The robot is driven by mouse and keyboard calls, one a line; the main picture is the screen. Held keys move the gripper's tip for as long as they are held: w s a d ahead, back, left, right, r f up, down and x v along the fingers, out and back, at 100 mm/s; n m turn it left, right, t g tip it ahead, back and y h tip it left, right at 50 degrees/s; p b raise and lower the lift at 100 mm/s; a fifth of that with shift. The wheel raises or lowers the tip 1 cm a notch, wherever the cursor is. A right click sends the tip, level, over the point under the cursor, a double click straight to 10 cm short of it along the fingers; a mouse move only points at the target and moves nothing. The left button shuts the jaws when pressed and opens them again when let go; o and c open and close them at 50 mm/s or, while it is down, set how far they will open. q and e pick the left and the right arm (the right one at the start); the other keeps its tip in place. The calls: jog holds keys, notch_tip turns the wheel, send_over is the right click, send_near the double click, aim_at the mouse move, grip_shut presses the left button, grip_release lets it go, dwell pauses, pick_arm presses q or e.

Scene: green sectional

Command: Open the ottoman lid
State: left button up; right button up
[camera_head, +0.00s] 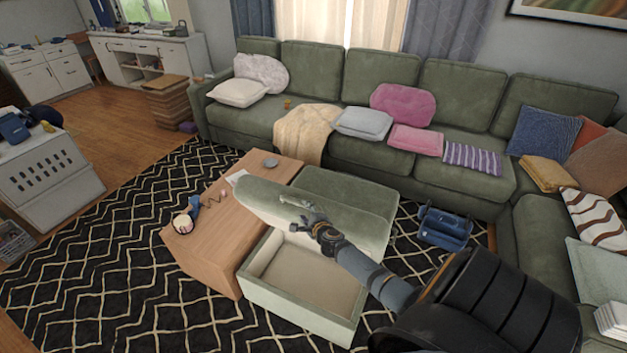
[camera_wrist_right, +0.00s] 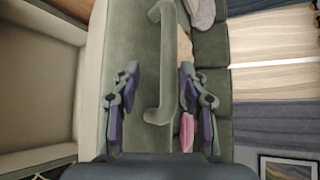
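The ottoman (camera_head: 315,325) is a pale green box with a cream inside (camera_head: 300,275) that shows empty. Its green lid (camera_head: 262,203) is raised and tilted back, leaving the top open. My right gripper (camera_head: 303,212) is at the inner front of the lid, with the arm coming in from the lower right. In the right wrist view the lid (camera_wrist_right: 130,35) has a green bar handle (camera_wrist_right: 167,65), which lies between the spread fingers of my right gripper (camera_wrist_right: 158,85). The fingers are open and not closed on the handle. My left gripper is in neither view.
A wooden coffee table (camera_head: 205,255) stands against the ottoman's left side, with small items on top. A second green ottoman (camera_head: 340,185) is behind the lid. A green sectional (camera_head: 350,155) wraps behind and right. A blue bag (camera_head: 443,228) lies on the patterned rug (camera_head: 100,270).

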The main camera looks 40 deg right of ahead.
jog(key=s+a, duration=0.2)
jog(key=s, duration=0.5)
jog(key=shift+a, duration=0.2)
jog(key=s+a+f+n+g+y, duration=0.1)
jog(key=s+a+f+n+g, duration=0.15)
jog(key=s+f+n, duration=0.65)
jog(key=s+a+f+n+g+y, duration=0.25)
jog(key=s+f+n, duration=0.2)
jog(key=f, duration=0.75)
jog(key=s+a+f+n+g, duration=0.2)
jog(key=s+a+f+n, duration=0.1)
jog(key=s, duration=0.6)
jog(key=s+a+f+n+g+b, duration=0.1)
jog(key=s+a+f+n+g, duration=0.1)
jog(key=s+a+f+n, duration=0.2)
jog(key=s+a+f+n+g, duration=0.3)
jog(key=s+f+n, duration=0.3)
jog(key=s, duration=0.9)
notch_tip(320, 180, down, 2)
jog(key=shift+a+f, duration=0.15)
jog(key=shift+a, duration=0.05)
